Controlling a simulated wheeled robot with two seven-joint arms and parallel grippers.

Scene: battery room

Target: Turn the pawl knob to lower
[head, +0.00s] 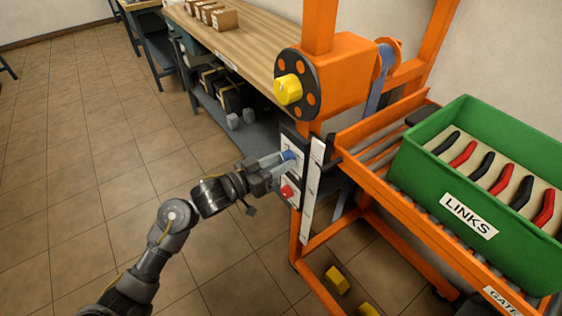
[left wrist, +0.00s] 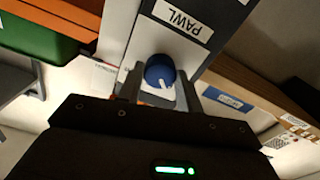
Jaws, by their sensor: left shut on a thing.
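The pawl knob (left wrist: 160,71) is blue and round with a white pointer line, on a pale panel under a label reading PAWL (left wrist: 196,27). In the head view the knob (head: 289,155) sits on the panel fixed to the orange frame. My left gripper (head: 280,160) reaches it from the left and is shut on it. In the left wrist view the fingers (left wrist: 160,88) stand on either side of the knob. The pointer line slants toward the lower right in that view. My right gripper is not in view.
A red knob (head: 287,191) sits just below on the same panel. A yellow knob (head: 288,89) is on the winch drum above. A green LINKS crate (head: 420,175) stands on the orange roller stand at right. A wooden bench (head: 235,45) is behind; floor at left is clear.

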